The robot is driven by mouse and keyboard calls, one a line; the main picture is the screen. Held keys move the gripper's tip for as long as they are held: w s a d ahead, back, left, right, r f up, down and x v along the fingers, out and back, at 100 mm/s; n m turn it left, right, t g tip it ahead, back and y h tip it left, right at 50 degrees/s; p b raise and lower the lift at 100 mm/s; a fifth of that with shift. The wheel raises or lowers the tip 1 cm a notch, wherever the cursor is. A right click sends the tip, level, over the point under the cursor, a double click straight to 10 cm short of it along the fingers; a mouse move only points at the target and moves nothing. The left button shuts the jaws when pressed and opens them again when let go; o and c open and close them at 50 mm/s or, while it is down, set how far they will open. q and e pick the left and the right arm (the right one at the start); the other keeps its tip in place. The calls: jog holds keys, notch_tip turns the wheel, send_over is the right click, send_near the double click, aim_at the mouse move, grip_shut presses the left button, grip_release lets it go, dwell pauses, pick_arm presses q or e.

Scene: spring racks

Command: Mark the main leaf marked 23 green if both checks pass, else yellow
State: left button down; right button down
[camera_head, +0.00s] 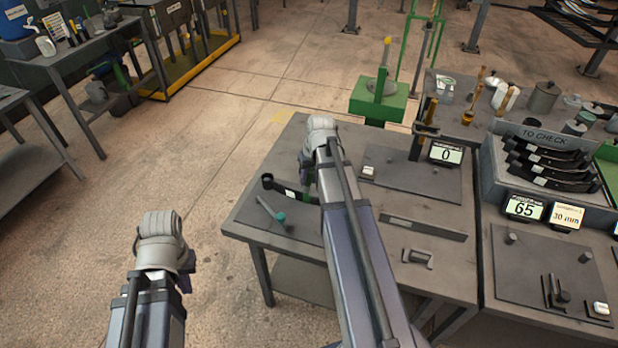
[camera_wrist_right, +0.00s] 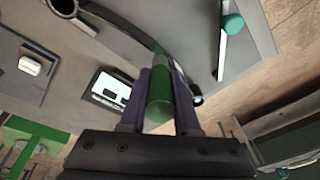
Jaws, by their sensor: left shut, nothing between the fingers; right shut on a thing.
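A dark curved leaf with an eye at one end (camera_head: 274,185) lies on the left table. Its pale label (camera_head: 289,194) is too small to read, so I cannot confirm it is 23. In the right wrist view the leaf (camera_wrist_right: 108,31) runs behind the fingers, with a green streak along it. My right gripper (camera_head: 308,185) is over its right part, shut on a green marker (camera_wrist_right: 160,98). I cannot tell whether the marker's tip touches the leaf. My left gripper (camera_head: 187,262) is shut and empty, left of the table, apart from everything.
A grey stick with a teal end (camera_head: 279,217) lies in front of the leaf. A display reading 0 (camera_head: 446,154) stands behind a grey plate (camera_head: 400,185). On the right are a "TO CHECK" rack (camera_head: 544,138) of dark leaves, a display reading 65 (camera_head: 524,207) and a "30 mm" card (camera_head: 567,217).

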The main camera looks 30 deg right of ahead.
jog(key=p+v, duration=0.3)
jog(key=w+p+v, duration=0.1)
jog(key=p+v, duration=0.3)
jog(key=shift+w+a+r, duration=0.1)
jog(key=shift+w+r, duration=0.05)
jog(key=shift+w, duration=0.1)
dwell(0.5)
jog(key=shift+f, duration=0.2)
